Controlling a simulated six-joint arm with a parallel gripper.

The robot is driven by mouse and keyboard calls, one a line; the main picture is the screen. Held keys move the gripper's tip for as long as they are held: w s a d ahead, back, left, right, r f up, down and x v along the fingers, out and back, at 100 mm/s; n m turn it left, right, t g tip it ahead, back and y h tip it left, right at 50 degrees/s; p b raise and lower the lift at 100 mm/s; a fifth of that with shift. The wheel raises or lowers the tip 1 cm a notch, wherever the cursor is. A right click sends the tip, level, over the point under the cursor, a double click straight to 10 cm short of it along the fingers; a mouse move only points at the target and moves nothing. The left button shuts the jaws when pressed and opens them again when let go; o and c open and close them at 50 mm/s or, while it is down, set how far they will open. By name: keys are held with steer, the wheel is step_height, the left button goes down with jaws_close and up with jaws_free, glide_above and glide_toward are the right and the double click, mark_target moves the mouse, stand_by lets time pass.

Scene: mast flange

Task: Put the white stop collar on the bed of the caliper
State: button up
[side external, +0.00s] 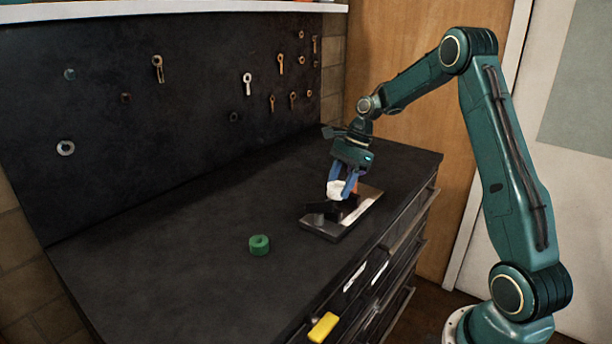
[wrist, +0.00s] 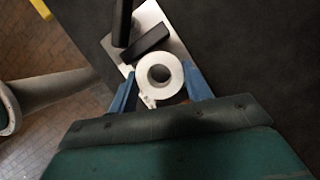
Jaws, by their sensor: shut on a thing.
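The white stop collar (wrist: 144,82) is a thick ring with a round hole. My gripper (wrist: 160,92) is shut on it, with one blue finger on each side. In the side external view the white collar (side external: 335,189) is between the blue fingers of my gripper (side external: 342,186), over the caliper (side external: 338,228). The caliper has a silver plate with dark upright parts and lies near the bench's right edge. In the wrist view the caliper (wrist: 174,46) shows beyond the collar, which hides part of it. I cannot tell whether the collar touches the bed.
A green ring (side external: 259,245) lies on the dark bench (side external: 190,265) left of the caliper. Wrenches and rings hang on the dark back panel (side external: 200,120). The left bench top is mostly clear.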

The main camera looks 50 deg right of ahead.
steer(key=shift+f, duration=2.1)
steer(key=shift+f, duration=0.15)
steer(key=o, duration=1)
steer(key=v, duration=1.2)
steer(key=shift+s, duration=0.1)
